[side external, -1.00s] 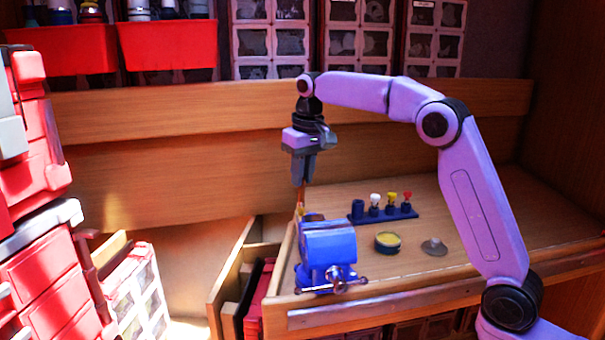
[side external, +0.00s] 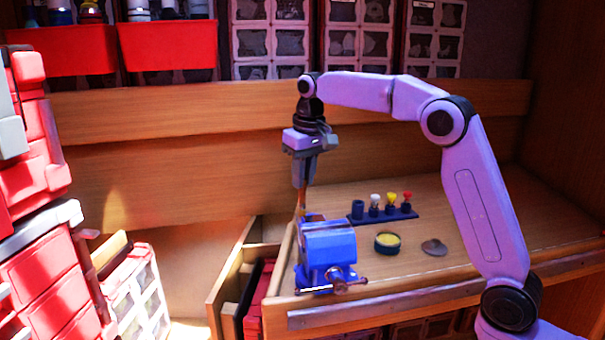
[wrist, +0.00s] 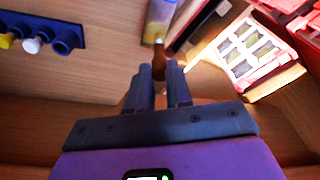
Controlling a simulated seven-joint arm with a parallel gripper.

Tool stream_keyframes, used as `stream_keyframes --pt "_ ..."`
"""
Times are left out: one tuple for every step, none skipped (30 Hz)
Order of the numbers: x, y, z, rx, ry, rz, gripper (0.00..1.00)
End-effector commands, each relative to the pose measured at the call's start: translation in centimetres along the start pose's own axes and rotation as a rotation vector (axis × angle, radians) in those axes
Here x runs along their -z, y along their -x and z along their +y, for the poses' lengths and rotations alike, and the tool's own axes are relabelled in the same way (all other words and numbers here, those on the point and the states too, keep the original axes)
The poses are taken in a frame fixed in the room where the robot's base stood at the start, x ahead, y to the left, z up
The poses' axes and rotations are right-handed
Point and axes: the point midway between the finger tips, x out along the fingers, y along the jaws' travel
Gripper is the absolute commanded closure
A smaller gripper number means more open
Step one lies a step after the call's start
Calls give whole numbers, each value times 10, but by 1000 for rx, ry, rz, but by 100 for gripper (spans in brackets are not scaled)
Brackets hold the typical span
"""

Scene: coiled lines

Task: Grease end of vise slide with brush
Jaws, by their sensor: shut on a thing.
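The blue vise (side external: 328,246) stands at the left front corner of the wooden bench. A yellowish part shows behind its jaw, and a pale yellow and blue part of it (wrist: 160,18) shows at the top of the wrist view. My gripper (side external: 303,184) points down above the vise's back left side. It is shut on a brush with a brown handle (side external: 301,201), which also shows between the fingers in the wrist view (wrist: 159,60). The brush tip is close to the vise's yellowish part; I cannot tell whether they touch. An open tin of yellow grease (side external: 387,243) stands right of the vise.
A blue rack (side external: 385,216) holds brushes with white, yellow and red tops; its left holder (side external: 357,208) is empty. A round lid (side external: 434,247) lies right of the tin. Left of the bench are an open drawer (side external: 232,285) and red cases (side external: 55,290). The bench's right side is clear.

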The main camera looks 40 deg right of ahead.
Motion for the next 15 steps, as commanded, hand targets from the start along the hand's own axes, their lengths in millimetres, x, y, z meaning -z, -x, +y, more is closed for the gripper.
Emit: stream_keyframes --pt "0 0 0 0 0 0 100" --pt "0 0 0 0 0 1 100" --pt "0 0 0 0 0 1 100" --pt "0 0 0 0 0 1 100" --pt "0 0 0 0 0 1 100" --pt "0 0 0 0 0 1 100" --pt "0 0 0 0 0 1 100" --pt "0 0 0 0 0 1 100" --pt "-1 0 -1 0 1 1 100" --pt "-1 0 -1 0 1 1 100" --pt "-2 0 -1 0 1 1 100" --pt "-3 1 -2 0 1 1 100" --pt "-4 1 -2 0 1 1 100" --pt "-5 1 -3 0 1 1 100" --pt "-6 1 -4 0 1 2 100"
